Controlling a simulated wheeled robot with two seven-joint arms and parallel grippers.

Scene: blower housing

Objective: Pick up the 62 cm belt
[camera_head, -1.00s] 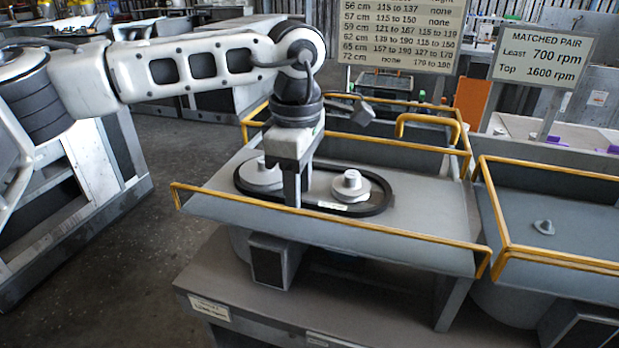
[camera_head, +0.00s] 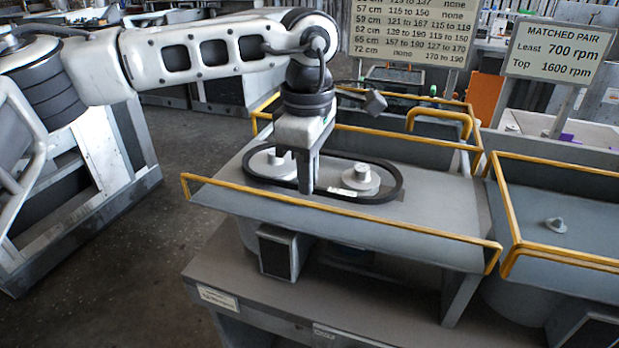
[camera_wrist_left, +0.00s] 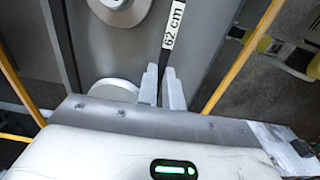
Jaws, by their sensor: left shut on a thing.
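The 62 cm belt (camera_head: 400,183) is a black loop lying level around two pale grey pulleys in the head view. A white tag on its near run reads "62 cm" in the wrist view (camera_wrist_left: 173,25). My left gripper (camera_head: 306,190) points straight down at the near run, left of the tag. Its fingers (camera_wrist_left: 163,92) are shut on the belt. The right pulley (camera_head: 361,177) and left pulley (camera_head: 272,163) stand inside the loop. The belt looks slightly raised, but its exact height is unclear. My right gripper is out of view.
The grey tray (camera_head: 440,222) has yellow rails (camera_head: 340,219) along its edges. A second railed tray with a small grey peg (camera_head: 556,225) stands at the right. Signs, including a "MATCHED PAIR" board (camera_head: 559,52), rise behind.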

